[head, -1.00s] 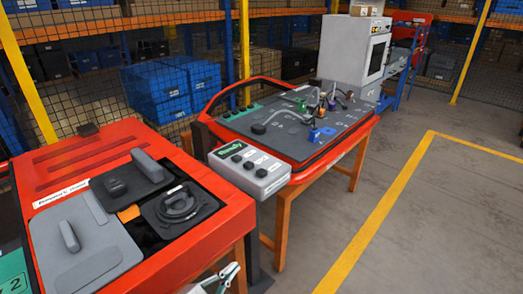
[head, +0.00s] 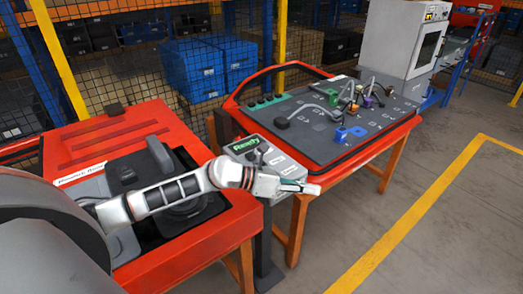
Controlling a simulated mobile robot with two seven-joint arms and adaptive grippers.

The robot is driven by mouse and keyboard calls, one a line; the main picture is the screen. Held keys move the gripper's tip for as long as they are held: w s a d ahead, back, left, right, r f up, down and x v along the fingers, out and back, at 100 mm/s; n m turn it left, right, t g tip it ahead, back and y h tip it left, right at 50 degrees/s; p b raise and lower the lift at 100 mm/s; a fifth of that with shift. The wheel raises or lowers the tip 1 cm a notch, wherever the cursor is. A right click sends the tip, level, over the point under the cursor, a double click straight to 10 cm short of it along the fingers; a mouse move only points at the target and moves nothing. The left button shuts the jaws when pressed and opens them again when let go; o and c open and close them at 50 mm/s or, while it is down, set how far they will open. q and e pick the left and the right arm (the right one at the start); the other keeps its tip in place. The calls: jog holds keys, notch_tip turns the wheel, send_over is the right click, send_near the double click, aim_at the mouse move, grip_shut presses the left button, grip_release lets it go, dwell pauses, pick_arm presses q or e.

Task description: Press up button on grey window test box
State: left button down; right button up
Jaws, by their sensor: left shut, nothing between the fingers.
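The grey window test box (head: 268,153) is mounted at the left front corner of the red door panel. A green "Ready" label shows on its top left. My left gripper (head: 304,187) is shut and empty, pointing right at the box's lower right end. I cannot tell whether it touches the box. My right gripper is not in view.
The red door panel (head: 393,137) carries connectors and coloured parts on an orange-legged stand. A red bench (head: 83,145) with dark covers stands on the left, under my arm. A white cabinet (head: 405,40) stands behind. The floor (head: 440,230) on the right is clear.

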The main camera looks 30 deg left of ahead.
pick_arm(q)
jog(key=w+a+r+m+y, duration=0.1)
jog(key=w+a+y, duration=0.1)
jog(key=a, duration=0.2)
jog(key=w+a+r+m+y, duration=0.1)
jog(key=a+m+y, duration=0.1)
jog(key=a, duration=0.3)
jog(key=w+a+r+m+y+p, duration=0.1)
jog(key=w+a+r+m, duration=0.1)
jog(key=a, duration=0.3)
jog(key=shift+w+a+y, duration=0.15)
jog(key=shift+w+y, duration=0.2)
jog(key=shift+y, duration=0.05)
jog(key=w+a+r+m+y, duration=0.1)
jog(key=a+r+y, duration=0.3)
jog(key=a, duration=0.7)
jog(key=shift+w+a+r+m+t, duration=0.3)
jog(key=shift+w+a+r+t, duration=0.15)
jog(key=shift+w, duration=0.45)
jog(key=shift+d+f, duration=0.1)
jog(key=shift+f, duration=0.1)
jog(key=b, duration=0.5)
send_over(249, 155)
notch_tip(249, 155, down, 8)
jog(key=shift+r, duration=0.2)
jog(key=shift+f, duration=0.45)
